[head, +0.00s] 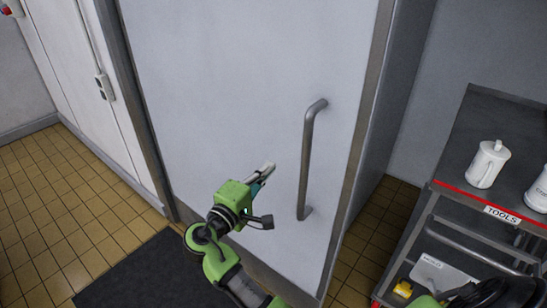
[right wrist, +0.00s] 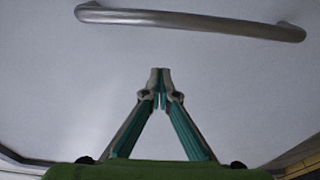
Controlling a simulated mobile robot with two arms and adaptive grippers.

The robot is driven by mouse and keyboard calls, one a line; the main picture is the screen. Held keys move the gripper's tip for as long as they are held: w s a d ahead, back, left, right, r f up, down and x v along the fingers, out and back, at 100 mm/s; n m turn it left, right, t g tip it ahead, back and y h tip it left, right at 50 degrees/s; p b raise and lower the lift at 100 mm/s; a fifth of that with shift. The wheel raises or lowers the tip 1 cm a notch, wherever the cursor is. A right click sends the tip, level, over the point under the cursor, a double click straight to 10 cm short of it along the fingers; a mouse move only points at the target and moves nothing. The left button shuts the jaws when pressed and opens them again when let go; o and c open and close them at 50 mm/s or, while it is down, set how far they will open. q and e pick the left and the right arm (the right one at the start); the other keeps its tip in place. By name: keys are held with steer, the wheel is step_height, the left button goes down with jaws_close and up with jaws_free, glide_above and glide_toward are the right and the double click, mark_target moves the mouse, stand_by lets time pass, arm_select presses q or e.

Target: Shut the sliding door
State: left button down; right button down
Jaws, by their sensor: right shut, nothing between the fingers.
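The pale grey sliding door (head: 240,70) fills the middle of the head view, with darker trim along its left and right edges. No gap beside it can be made out. Its upright metal bar handle (head: 307,160) is near the right side; it also crosses the top of the right wrist view (right wrist: 190,23). My right gripper (head: 268,167) is in front of the door, left of the handle and apart from it. In the right wrist view its fingertips (right wrist: 160,75) meet with nothing between them. My left gripper is not in view.
A dark tool cart (head: 460,196) with a white jug (head: 488,164) stands at the right. A dark mat (head: 145,272) lies on the tiled floor (head: 60,210) in front of the door. A switch box (head: 104,86) is on the left wall.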

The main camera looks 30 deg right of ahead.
steer(key=d+p, duration=0.7)
steer(key=d, duration=0.2)
steer(key=shift+w, duration=0.3)
steer(key=shift+w+f, duration=0.15)
